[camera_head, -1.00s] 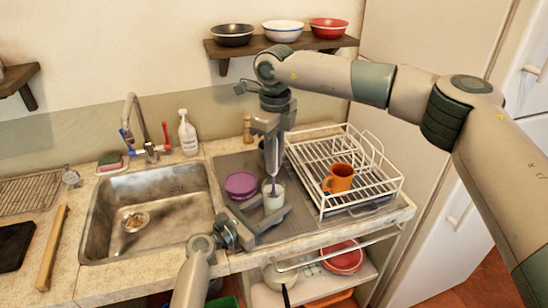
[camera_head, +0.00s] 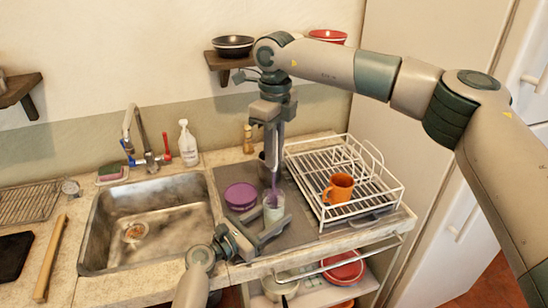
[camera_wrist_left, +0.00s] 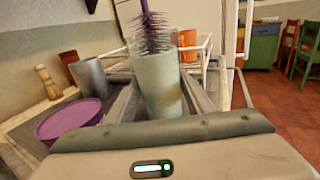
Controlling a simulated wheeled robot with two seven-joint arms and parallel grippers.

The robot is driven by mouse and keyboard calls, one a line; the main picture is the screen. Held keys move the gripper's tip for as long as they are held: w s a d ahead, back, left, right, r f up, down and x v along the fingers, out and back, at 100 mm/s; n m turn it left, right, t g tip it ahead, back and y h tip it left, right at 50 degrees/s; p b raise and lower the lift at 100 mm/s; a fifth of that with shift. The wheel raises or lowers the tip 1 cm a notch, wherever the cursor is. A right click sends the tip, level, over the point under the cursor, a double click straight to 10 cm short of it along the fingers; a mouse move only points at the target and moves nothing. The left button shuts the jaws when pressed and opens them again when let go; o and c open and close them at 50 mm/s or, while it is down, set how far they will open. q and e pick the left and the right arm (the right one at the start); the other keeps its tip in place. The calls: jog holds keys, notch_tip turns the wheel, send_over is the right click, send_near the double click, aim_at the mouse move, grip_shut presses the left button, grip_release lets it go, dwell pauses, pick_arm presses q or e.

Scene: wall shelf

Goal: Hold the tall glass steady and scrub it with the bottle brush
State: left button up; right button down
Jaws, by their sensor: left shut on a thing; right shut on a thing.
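The tall, clear, pale greenish glass (camera_head: 273,212) stands upright on the grey mat at the counter's front; it fills the middle of the left wrist view (camera_wrist_left: 160,90). My left gripper (camera_head: 272,226) is shut around its lower part, one finger on each side. My right gripper (camera_head: 272,150) is above the glass, pointing down, shut on the purple bottle brush (camera_head: 273,182). The brush hangs roughly upright. In the left wrist view, its purple bristles (camera_wrist_left: 150,32) are at the glass mouth, mostly above the rim. The brush handle is largely hidden by the right gripper.
A purple round container (camera_head: 240,195) is left of the glass; a grey metal cup (camera_wrist_left: 89,77) is behind. The white dish rack (camera_head: 345,205) with an orange mug (camera_head: 338,188) stands close on the right. The sink (camera_head: 145,215) is at left; a shelf (camera_head: 228,60) is above.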

dwell(0.3)
jog(key=shift+f, duration=2.55)
jog(key=shift+r, duration=0.15)
jog(key=shift+r, duration=2.4)
jog(key=shift+f, duration=0.1)
jog(key=shift+f, duration=2.45)
jog(key=shift+r, duration=0.2)
jog(key=shift+r, duration=2.35)
jog(key=shift+f, duration=0.1)
